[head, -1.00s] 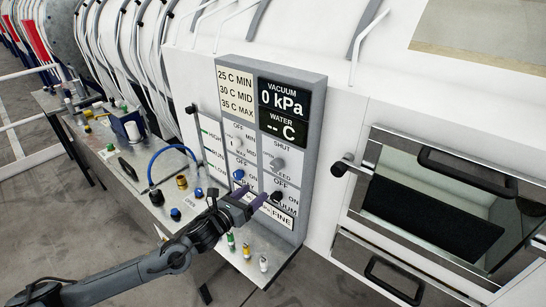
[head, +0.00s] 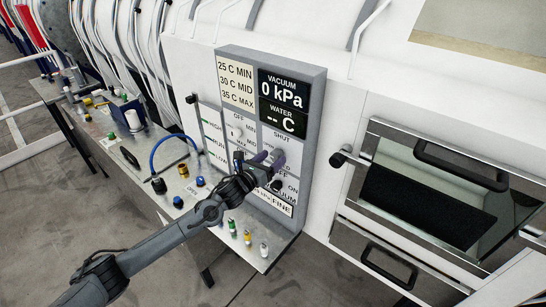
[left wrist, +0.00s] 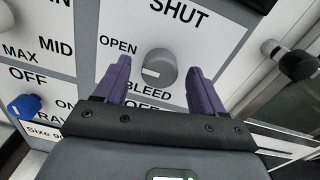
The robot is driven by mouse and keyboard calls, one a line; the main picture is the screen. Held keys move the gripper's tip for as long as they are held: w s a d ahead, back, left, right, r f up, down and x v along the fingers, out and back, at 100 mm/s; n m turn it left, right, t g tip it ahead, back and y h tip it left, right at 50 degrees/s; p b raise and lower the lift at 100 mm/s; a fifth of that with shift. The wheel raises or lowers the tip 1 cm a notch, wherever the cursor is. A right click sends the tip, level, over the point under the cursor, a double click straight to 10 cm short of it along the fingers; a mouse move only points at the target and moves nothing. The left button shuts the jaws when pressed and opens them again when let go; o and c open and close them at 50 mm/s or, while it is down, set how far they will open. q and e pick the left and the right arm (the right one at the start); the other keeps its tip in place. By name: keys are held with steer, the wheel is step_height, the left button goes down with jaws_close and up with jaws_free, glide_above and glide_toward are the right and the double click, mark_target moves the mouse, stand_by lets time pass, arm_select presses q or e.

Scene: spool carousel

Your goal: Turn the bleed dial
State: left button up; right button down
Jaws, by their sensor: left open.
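The bleed dial (left wrist: 160,68) is a round grey knob on the panel, with SHUT printed above it, OPEN to its left and BLEED below. A white mark on it sits at its lower left side. My left gripper (head: 269,158) is open, with purple fingers facing the panel. In the left wrist view its fingers (left wrist: 158,72) lie either side of the dial, with a gap on each side. I cannot tell how deep they reach around it. In the head view the gripper covers most of the dial. My right gripper is not in view.
The panel also bears a grey knob (head: 236,133), a blue knob (left wrist: 24,106) and a display (head: 283,101) reading 0 kPa. A metal shelf (head: 222,227) with coloured fittings juts out below. A glass-fronted drawer (head: 430,195) with a black handle stands to the right.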

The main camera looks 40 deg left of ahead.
arm_select(q)
steer(key=shift+w, duration=0.65)
steer(key=c, duration=1.1)
